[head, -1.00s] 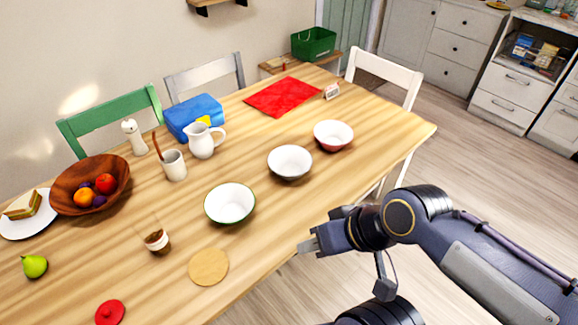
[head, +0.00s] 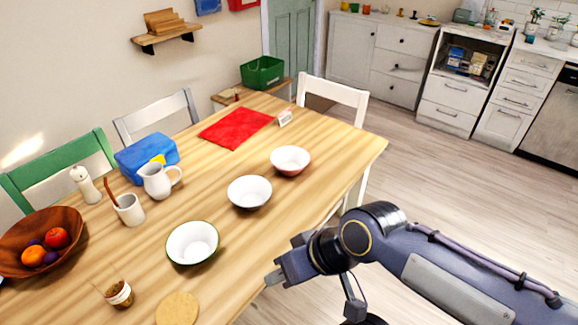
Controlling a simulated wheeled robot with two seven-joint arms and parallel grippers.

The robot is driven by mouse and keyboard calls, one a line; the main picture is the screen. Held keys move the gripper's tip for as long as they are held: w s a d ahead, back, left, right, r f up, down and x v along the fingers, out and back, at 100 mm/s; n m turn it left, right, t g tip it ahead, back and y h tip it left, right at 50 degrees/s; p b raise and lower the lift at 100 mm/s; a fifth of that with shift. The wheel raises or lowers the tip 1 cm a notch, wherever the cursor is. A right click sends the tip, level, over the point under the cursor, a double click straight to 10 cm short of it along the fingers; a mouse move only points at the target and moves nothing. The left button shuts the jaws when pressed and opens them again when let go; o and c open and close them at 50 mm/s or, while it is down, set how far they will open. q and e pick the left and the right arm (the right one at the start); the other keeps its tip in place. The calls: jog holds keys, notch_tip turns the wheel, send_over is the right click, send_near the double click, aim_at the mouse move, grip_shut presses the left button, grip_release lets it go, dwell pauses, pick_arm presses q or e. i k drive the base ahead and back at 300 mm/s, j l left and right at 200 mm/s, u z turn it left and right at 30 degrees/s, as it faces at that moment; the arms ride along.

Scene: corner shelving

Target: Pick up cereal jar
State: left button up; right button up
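I cannot make out a thing that is clearly a cereal jar. My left gripper is not in view.
Three bowls (head: 192,243) line the table's front side. A white pitcher (head: 158,180), blue box (head: 147,156) and wooden fruit bowl (head: 35,262) stand behind. A white chair (head: 333,97) is at the far end. Open floor (head: 440,190) leads to cabinets with an open niche (head: 468,60).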

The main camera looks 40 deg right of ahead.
aim_at(102, 276)
jog(key=l+u, duration=0.35)
jog(key=i+l+u, duration=0.1)
jog(key=l+u, duration=0.6)
jog(key=k+j, duration=0.05)
